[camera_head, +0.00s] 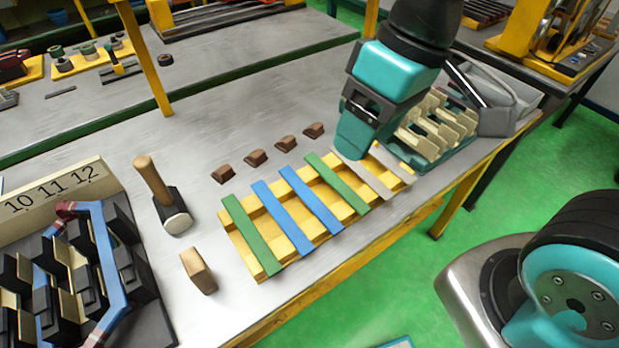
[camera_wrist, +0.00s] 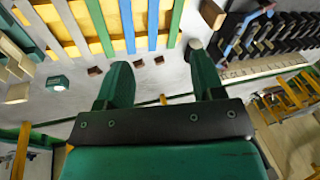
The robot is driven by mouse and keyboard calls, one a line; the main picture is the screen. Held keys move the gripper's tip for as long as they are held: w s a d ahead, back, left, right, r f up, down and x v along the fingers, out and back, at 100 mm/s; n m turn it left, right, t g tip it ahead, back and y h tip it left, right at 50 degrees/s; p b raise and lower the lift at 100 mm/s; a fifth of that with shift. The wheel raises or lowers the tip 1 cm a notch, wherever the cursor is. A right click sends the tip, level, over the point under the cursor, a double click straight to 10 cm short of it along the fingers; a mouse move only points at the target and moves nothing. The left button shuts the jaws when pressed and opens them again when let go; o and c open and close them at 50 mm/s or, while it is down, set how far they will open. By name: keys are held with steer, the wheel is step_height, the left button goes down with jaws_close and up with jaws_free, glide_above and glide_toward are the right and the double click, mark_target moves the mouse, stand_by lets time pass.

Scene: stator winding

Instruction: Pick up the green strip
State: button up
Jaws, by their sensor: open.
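Two green strips lie across a yellow slotted rack on the bench. One green strip (camera_head: 250,235) is at the rack's left end. The other green strip (camera_head: 337,183) is further right, beside the grey strips. Both show in the wrist view, one at the upper left (camera_wrist: 98,28) and one at upper middle right (camera_wrist: 175,22). Two blue strips (camera_head: 282,217) lie between them. My gripper (camera_head: 354,146) is above the rack's right end, near the right green strip in the picture. In the wrist view its two fingers (camera_wrist: 162,75) are apart with nothing between them.
Several small brown blocks (camera_head: 256,158) lie behind the rack. The black stator (camera_head: 130,262) is at the far left. A teal fixture with beige pieces (camera_head: 437,125) sits right of my gripper.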

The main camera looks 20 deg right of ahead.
steer(key=w+d+f+m+h+b, duration=0.1)
steer(key=w+d+f+h+b, duration=0.1)
steer(key=w+f, duration=0.35)
steer(key=w+d+f+m+h+b, duration=0.1)
steer(key=w+f+m+b, duration=0.15)
steer(key=w, duration=0.65)
steer(key=p, duration=0.2)
glide_above(335, 180)
steer(key=shift+n, duration=0.45)
step_height(335, 180, down, 12)
steer(key=shift+r, duration=0.2)
steer(key=shift+s+f, duration=0.1)
steer(key=shift+f, duration=2.85)
steer(key=c, duration=1.1)
steer(key=shift+r, duration=0.15)
